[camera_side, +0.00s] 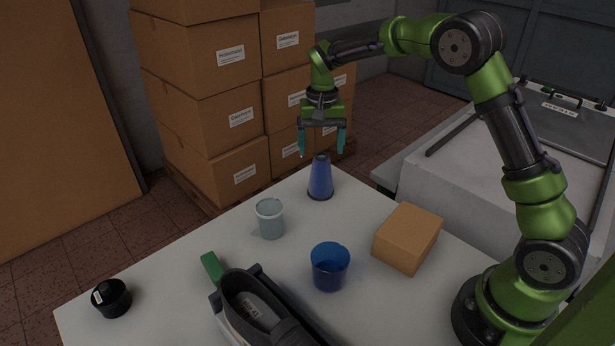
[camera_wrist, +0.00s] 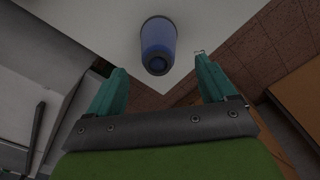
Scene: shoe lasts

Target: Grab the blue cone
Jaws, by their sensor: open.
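The blue cone (camera_side: 320,178) stands upright on the white table near its far corner in the side view. It has a dark base and a narrow top. In the wrist view the blue cone (camera_wrist: 158,45) is seen from above, beyond the fingertips and between their lines. My gripper (camera_side: 322,152) is above the cone in the side view, with its teal fingers spread apart and pointing down. In the wrist view my gripper (camera_wrist: 160,75) is open and nothing is between its fingers.
On the white table (camera_side: 190,270) stand a pale cup (camera_side: 270,218), a blue translucent cup (camera_side: 330,267), a cardboard box (camera_side: 407,238), a black round object (camera_side: 111,298) and a dark shoe (camera_side: 262,312) in a holder. Stacked cartons (camera_side: 215,100) are behind the table.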

